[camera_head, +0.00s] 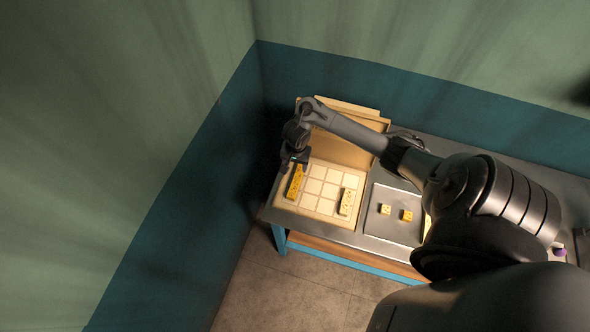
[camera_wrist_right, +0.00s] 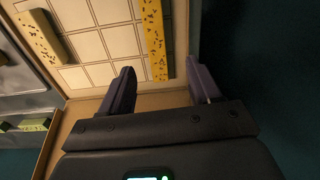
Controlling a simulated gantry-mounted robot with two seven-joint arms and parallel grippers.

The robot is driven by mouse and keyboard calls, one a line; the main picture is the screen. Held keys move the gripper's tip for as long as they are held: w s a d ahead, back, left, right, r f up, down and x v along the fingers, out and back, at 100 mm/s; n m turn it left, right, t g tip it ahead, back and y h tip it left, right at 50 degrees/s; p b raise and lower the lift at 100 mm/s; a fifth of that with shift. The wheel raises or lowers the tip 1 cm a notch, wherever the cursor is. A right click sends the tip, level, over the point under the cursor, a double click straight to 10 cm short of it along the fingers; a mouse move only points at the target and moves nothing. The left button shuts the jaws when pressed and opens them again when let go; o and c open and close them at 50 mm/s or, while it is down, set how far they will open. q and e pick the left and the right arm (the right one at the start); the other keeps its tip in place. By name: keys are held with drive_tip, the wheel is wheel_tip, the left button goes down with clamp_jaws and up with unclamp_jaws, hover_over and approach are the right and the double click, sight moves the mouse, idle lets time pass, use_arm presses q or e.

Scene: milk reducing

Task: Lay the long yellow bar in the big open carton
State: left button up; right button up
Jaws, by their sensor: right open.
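The big open carton (camera_head: 330,190) stands on the table with its lid raised at the back and a grid of pale squares inside. The long yellow bar (camera_head: 295,182) lies along the left side of the carton; it also shows with dark specks in the right wrist view (camera_wrist_right: 155,38). My right gripper (camera_head: 294,160) is at the bar's far end. In the right wrist view my gripper (camera_wrist_right: 160,72) is open, its fingers apart on either side of the bar's near end. Whether either finger touches the bar cannot be told. My left gripper is not in view.
A paler speckled bar (camera_head: 347,202) lies on the carton's right side, with bare squares between the bars. Right of the carton, a grey tray (camera_head: 383,232) holds small yellow blocks (camera_head: 385,209) (camera_head: 406,215). My right arm hides the table's right part. A wall stands close behind.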

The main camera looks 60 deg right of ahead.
drive_tip(key=s+a+r+n+t, duration=0.1)
drive_tip(key=a+n+t, duration=0.1)
drive_tip(key=a+n, duration=0.5)
drive_tip(key=s+a+r+n+t, duration=0.1)
drive_tip(key=a+n, duration=0.2)
drive_tip(key=a, duration=0.7)
drive_tip(key=s+a+r+n, duration=0.6)
drive_tip(key=s+r, duration=0.4)
drive_tip(key=r, duration=0.2)
drive_tip(key=shift+s+a+r+n, duration=0.15)
drive_tip(key=shift+s+a+n, duration=0.1)
drive_tip(key=shift+a+n, duration=0.2)
